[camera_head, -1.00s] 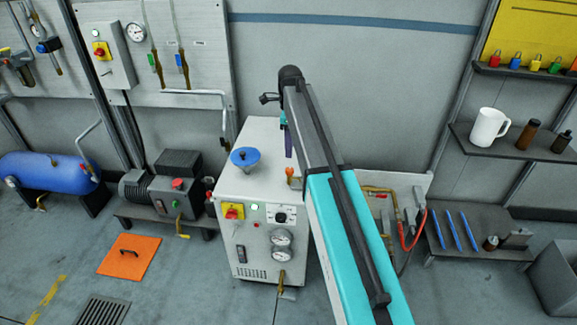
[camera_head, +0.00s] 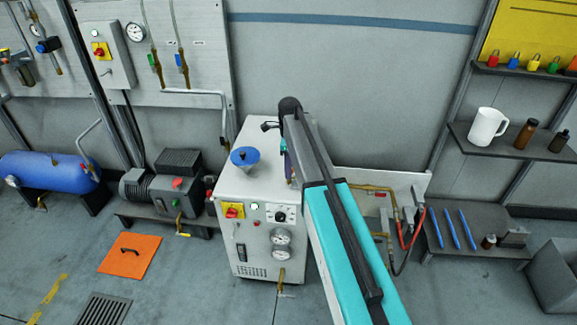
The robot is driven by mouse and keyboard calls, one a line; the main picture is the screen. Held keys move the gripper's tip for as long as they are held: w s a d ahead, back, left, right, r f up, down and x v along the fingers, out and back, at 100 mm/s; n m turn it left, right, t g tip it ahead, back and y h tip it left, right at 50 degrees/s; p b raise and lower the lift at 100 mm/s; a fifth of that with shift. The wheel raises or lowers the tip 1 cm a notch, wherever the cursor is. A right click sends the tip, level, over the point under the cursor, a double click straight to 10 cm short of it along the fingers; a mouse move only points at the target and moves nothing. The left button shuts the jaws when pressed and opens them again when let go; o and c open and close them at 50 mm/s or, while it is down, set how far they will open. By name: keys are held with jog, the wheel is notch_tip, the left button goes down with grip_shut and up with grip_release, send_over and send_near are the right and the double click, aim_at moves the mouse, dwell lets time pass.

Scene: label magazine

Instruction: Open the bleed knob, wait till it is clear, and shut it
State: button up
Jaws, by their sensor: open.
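The white cabinet machine (camera_head: 232,190) stands in the middle, with a blue funnel-like cup (camera_head: 245,157) on its top. A small orange-brown knob (camera_head: 292,182) on the cabinet top, right of the cup, is mostly covered by my gripper and arm; I cannot tell for sure that it is the bleed knob. My gripper (camera_head: 288,168) is open and points down over the knob. Whether its fingers are around the knob or touching it is hidden. No fluid at the knob can be made out.
A pump (camera_head: 160,190) stands to the left. Pipes and red hoses (camera_head: 412,228) are at the right, beside a shelf with a white jug (camera_head: 487,127).

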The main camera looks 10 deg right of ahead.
jog(key=shift+c, duration=0.3)
jog(key=c, duration=1)
